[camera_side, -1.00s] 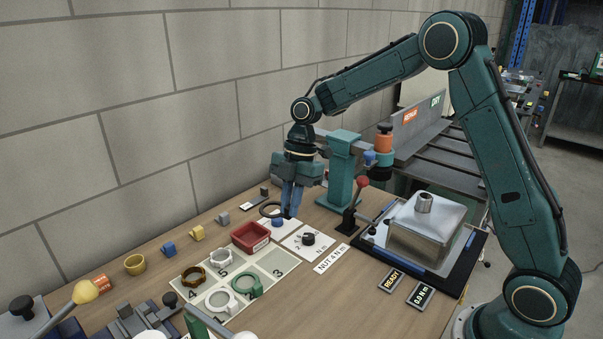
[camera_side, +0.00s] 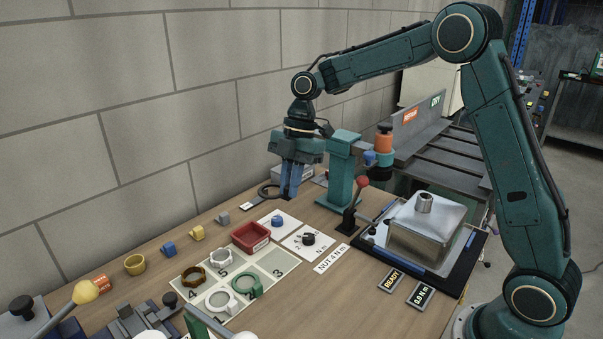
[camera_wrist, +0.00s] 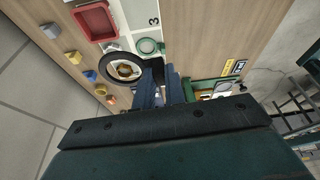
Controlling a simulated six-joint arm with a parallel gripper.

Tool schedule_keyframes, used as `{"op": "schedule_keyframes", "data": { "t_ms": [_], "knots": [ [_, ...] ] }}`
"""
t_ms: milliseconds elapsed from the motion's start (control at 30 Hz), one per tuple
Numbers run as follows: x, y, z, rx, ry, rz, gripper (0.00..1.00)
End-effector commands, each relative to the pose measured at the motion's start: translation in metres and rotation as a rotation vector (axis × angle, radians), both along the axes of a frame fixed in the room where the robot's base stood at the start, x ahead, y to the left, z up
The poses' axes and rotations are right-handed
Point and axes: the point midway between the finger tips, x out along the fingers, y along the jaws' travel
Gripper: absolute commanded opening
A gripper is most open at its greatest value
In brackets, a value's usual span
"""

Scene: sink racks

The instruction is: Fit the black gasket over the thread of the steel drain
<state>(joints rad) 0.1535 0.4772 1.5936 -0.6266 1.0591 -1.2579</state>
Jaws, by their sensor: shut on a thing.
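My gripper (camera_side: 288,192) is shut on the edge of the black gasket (camera_side: 263,192), a flat ring held out to the left of the fingers, above the table. In the wrist view the gasket (camera_wrist: 104,72) shows as a black ring beside my gripper (camera_wrist: 158,86), with table parts visible through its hole. The steel drain (camera_side: 425,203) stands upright on top of the inverted steel sink (camera_side: 418,243), to the right and nearer the camera. My gripper is well apart from the drain.
A teal post (camera_side: 342,175) and a red-knobbed lever (camera_side: 362,183) stand between my gripper and the sink. A red tray (camera_side: 250,237) and a numbered board (camera_side: 276,264) with several rings lie in front. A wall runs behind.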

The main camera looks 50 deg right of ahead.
Motion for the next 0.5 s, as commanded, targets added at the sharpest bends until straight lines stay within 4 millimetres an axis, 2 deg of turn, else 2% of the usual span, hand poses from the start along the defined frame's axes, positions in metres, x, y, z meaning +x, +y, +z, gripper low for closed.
{"op": "schedule_keyframes", "data": {
  "t_ms": [233, 500],
  "knots": [
    [0.001, 0.0, 0.007, 0.0, -0.002, -0.001, 0.0],
    [0.001, 0.0, 0.034, 0.001, -0.002, 0.0, 0.0]
  ]
}}
